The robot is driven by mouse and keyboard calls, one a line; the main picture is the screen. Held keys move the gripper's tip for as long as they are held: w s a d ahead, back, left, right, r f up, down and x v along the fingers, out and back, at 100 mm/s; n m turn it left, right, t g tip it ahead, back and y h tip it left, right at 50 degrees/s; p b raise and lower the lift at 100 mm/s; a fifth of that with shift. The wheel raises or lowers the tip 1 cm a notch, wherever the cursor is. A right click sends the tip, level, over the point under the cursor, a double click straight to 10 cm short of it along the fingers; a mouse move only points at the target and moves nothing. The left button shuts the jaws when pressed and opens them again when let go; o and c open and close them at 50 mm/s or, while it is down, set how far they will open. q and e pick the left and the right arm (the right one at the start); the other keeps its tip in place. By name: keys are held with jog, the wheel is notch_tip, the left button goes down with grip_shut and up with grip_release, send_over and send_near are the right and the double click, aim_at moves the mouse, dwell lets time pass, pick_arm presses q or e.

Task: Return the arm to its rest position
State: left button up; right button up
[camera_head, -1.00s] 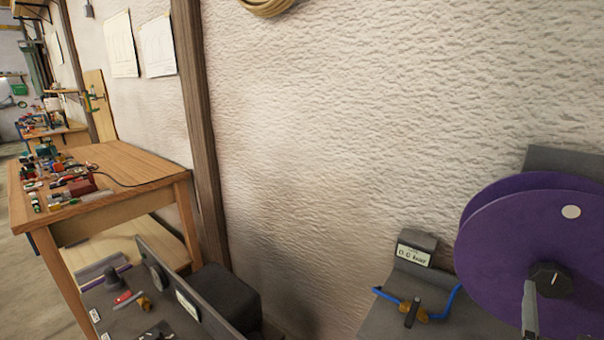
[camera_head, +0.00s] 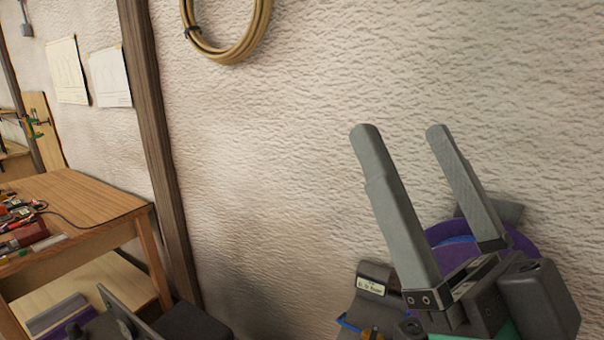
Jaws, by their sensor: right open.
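My right gripper (camera_head: 408,139) is raised at the right of the head view. My left gripper is not in view.
A grey stand with a small label (camera_head: 371,287) and a blue piece (camera_head: 349,323) sit low beside my gripper. A wooden table (camera_head: 85,194) with several tools stands at left. A wooden post (camera_head: 158,140) and a coiled hose (camera_head: 228,52) are at the wall.

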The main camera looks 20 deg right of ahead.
notch_tip(320, 180, up, 38)
jog(key=n+p, duration=0.1)
jog(key=p, duration=3.7)
jog(key=shift+w+n+y, duration=0.15)
jog(key=shift+n+y, duration=0.15)
jog(key=shift+a, duration=0.1)
